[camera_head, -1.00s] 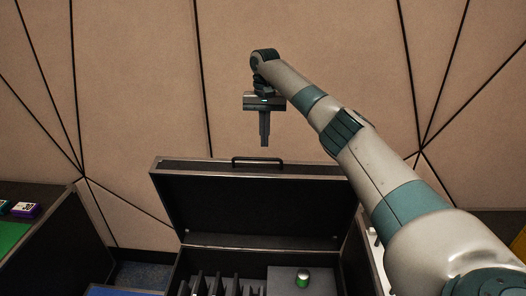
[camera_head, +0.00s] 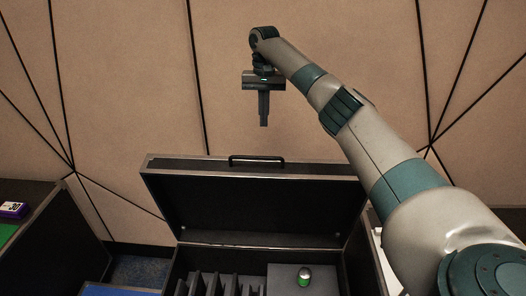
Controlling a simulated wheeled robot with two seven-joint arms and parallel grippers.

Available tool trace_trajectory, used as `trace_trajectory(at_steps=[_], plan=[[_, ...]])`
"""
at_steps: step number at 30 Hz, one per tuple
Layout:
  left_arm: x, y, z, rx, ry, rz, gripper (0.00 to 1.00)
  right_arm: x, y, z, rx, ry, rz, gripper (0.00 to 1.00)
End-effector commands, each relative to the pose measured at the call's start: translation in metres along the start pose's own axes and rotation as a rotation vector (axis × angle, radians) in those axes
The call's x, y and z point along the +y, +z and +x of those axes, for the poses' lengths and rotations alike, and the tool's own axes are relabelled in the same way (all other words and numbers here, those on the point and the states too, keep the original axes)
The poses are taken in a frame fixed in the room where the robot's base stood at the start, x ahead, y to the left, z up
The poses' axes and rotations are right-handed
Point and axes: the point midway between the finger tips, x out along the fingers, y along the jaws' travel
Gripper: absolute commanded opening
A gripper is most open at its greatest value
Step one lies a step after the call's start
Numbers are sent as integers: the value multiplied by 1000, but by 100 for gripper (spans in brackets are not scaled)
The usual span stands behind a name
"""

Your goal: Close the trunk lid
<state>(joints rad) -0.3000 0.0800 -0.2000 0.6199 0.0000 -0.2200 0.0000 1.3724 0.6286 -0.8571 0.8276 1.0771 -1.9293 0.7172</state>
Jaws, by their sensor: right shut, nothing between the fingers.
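The black trunk (camera_head: 176,262) stands in front of me with its lid (camera_head: 250,203) raised at the back. The lid has metal edges and a dark handle (camera_head: 257,159) on its top edge. My right arm comes in from the right, and its gripper (camera_head: 264,122) points down, shut and empty. In the picture it is above the lid's handle, with a visible gap; how far behind or in front of the lid it is I cannot tell. My left gripper is not in view.
Inside the trunk are dark upright dividers (camera_head: 216,284) and a grey panel bearing a small green and silver can (camera_head: 304,277). A dark case (camera_head: 50,250) with a purple box (camera_head: 14,210) stands at left. A panelled wall (camera_head: 120,90) rises behind.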

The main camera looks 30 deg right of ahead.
Motion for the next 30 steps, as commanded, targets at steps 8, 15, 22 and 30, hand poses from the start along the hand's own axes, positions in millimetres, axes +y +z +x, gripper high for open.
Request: trace_trajectory(at_steps=[8, 15, 22, 30], plan=[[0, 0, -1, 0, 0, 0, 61, 0, 0, 2, -1, 1, 0, 0], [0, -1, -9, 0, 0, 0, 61, 0, 0, 20, -2, 3, 0, 0], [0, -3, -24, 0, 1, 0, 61, 1, 1, 55, -3, 3, 0, 0], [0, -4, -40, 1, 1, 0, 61, 1, 1, 99, -3, 3, 0, 0]])
